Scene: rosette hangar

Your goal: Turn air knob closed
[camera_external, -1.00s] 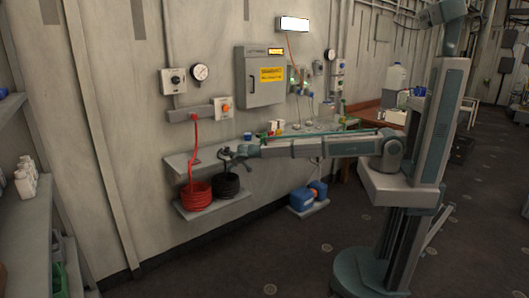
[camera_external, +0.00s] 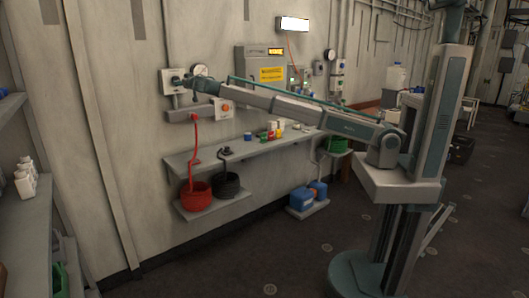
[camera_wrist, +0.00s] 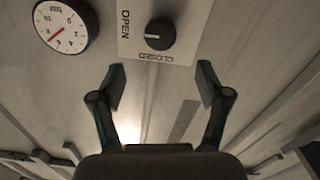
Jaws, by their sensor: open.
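The air knob (camera_wrist: 160,33) is a round black knob on a pale plate (camera_wrist: 185,15) marked OPEN and CLOSED. Its white mark points left in the wrist view, toward the word OPEN. The knob's wall box (camera_external: 168,76) shows at the left in the external view, with the knob itself hard to make out beside my gripper. My gripper (camera_wrist: 161,80) is open and empty, its two fingers spread below the plate in the wrist view. The knob lies ahead of the gap, apart from both fingers. The gripper is also in the external view (camera_external: 190,80), in front of the wall.
A round pressure gauge (camera_wrist: 66,26) with a red needle is next to the knob plate. An orange switch (camera_external: 225,108) is on a box below. A grey cabinet (camera_external: 255,55) is to the right. A shelf (camera_external: 235,150) with small items runs below.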

